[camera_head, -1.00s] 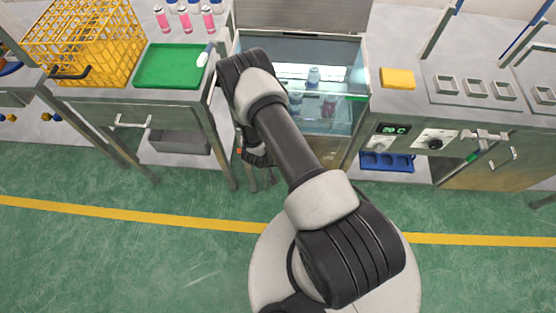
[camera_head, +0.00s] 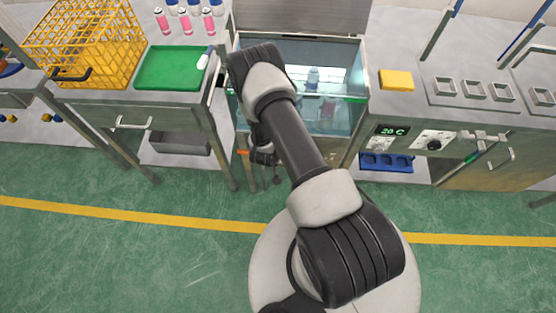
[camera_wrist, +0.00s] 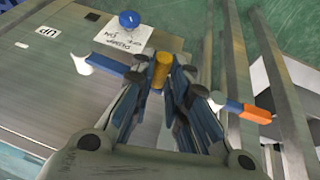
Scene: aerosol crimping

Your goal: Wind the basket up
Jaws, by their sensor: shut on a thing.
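My gripper (camera_wrist: 160,95) is shut on a brass-coloured upright grip (camera_wrist: 160,68) in the wrist view, with a finger on each side of it. A bar with a blue part (camera_wrist: 108,64) lies left of the grip, and a bar with an orange end (camera_wrist: 250,112) lies to the right. An "UP" label (camera_wrist: 47,31) is on the metal surface at left. In the head view my gripper (camera_head: 263,157) is low at the tank's front left, partly hidden by my arm. The glass-fronted tank (camera_head: 350,85) holds bottles (camera_head: 313,77); the basket itself is not clearly distinguishable.
A yellow wire crate (camera_head: 85,45) and green tray (camera_head: 172,68) stand on the left bench. A yellow sponge (camera_head: 396,79) and the control panel (camera_head: 410,133) are right of the tank. A blue knob (camera_wrist: 129,19) and a paper note (camera_wrist: 124,37) are near my gripper.

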